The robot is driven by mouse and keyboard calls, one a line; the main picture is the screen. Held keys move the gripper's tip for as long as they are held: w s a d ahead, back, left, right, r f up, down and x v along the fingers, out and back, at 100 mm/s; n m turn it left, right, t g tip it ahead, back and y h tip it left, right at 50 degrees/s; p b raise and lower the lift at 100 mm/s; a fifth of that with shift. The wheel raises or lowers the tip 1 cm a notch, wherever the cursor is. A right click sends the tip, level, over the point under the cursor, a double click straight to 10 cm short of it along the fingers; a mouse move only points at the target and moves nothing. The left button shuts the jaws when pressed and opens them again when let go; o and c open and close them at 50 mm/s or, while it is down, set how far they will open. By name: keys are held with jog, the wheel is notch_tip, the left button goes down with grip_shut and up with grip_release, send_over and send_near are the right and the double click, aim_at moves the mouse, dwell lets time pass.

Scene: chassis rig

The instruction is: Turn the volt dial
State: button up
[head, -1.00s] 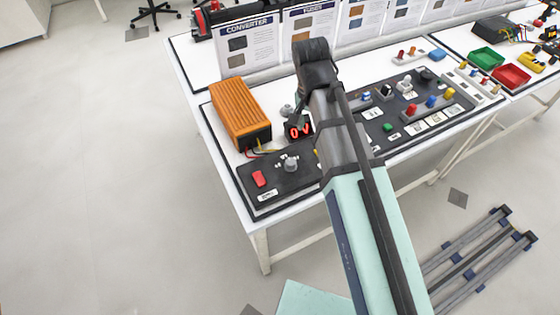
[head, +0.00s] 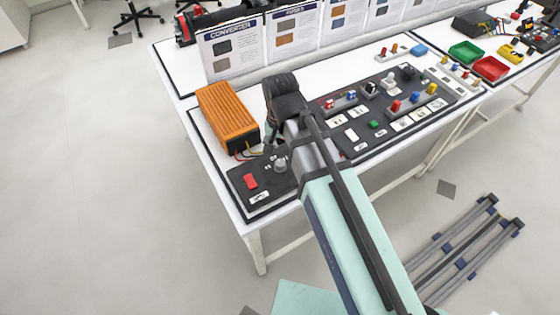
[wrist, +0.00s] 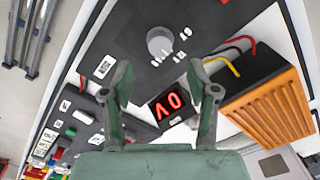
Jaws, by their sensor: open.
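The volt dial, a round grey knob (wrist: 160,42) on a dark panel, is in the upper middle of the wrist view, with small white labels beside it. In the head view the knob (head: 280,165) shows just below my arm's end. My gripper (wrist: 158,82) is open and empty. Its two fingers stand apart, with the knob beyond the gap between their tips and not between the pads. A display (wrist: 170,105) with red "0 V" digits appears inverted between the fingers in the wrist view. My arm hides it in the head view.
An orange converter box (head: 227,115) with red, yellow and black wires stands close to the dial. A red switch (head: 251,181) is on the same panel. A board with coloured parts (head: 395,105) lies to the right. Upright posters (head: 235,47) line the back.

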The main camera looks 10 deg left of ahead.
aim_at(280, 163)
jog(key=shift+f+p, duration=0.35)
jog(key=shift+f, duration=3.45)
grip_shut()
